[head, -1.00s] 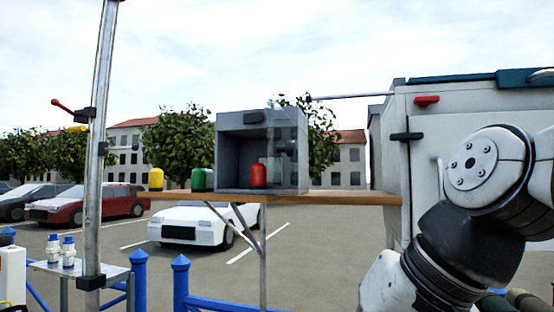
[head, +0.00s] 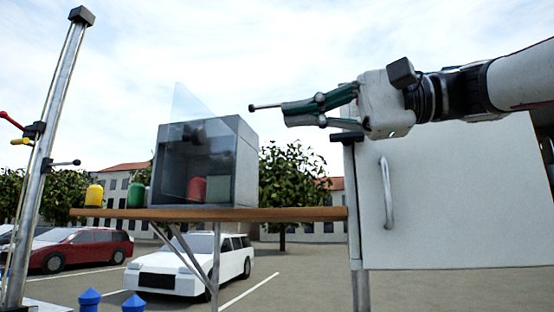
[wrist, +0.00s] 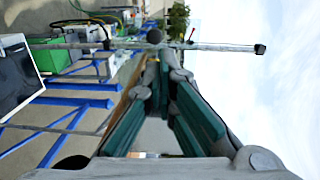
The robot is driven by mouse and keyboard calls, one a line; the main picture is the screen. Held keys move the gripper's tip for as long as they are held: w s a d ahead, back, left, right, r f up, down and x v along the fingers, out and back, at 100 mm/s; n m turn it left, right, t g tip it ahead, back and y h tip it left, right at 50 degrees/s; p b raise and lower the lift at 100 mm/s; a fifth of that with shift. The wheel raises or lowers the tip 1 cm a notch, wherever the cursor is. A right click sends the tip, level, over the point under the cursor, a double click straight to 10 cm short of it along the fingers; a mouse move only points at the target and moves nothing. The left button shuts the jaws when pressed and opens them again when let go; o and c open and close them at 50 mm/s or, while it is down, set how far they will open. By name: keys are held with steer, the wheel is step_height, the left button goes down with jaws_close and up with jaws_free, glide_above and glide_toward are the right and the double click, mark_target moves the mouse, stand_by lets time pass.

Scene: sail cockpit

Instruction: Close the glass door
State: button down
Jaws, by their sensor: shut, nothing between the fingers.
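The glass door (head: 183,105) is a clear panel on the front of a grey box (head: 247,165) on a wooden shelf. It stands open at an angle, its top corner showing above the box's top edge. A red item (head: 196,188) shows through the glass. My gripper (head: 288,112), with green finger pads, is up and to the right of the box, pointing left. It is shut, empty and apart from the door. In the wrist view the fingers (wrist: 158,85) come together; I cannot make out the door there.
The wooden shelf (head: 290,214) also holds a yellow item (head: 94,195) and a green item (head: 136,195). A white cabinet (head: 450,200) with a handle stands at the right. A thin ball-tipped rod (head: 262,107) lies near my fingertips. A metal mast (head: 48,150) stands at the left.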

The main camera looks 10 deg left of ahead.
mark_target(202, 130)
steer(key=a+p, duration=0.1)
steer(key=a, duration=0.6)
steer(key=a+p, duration=0.1)
steer(key=a, duration=0.2)
steer(key=shift+a+f+p, duration=0.25)
steer(key=shift+a+p, duration=0.1)
steer(key=shift+w+a+f, duration=0.1)
steer(key=shift+w+a, duration=0.05)
steer(key=shift+a, duration=0.5)
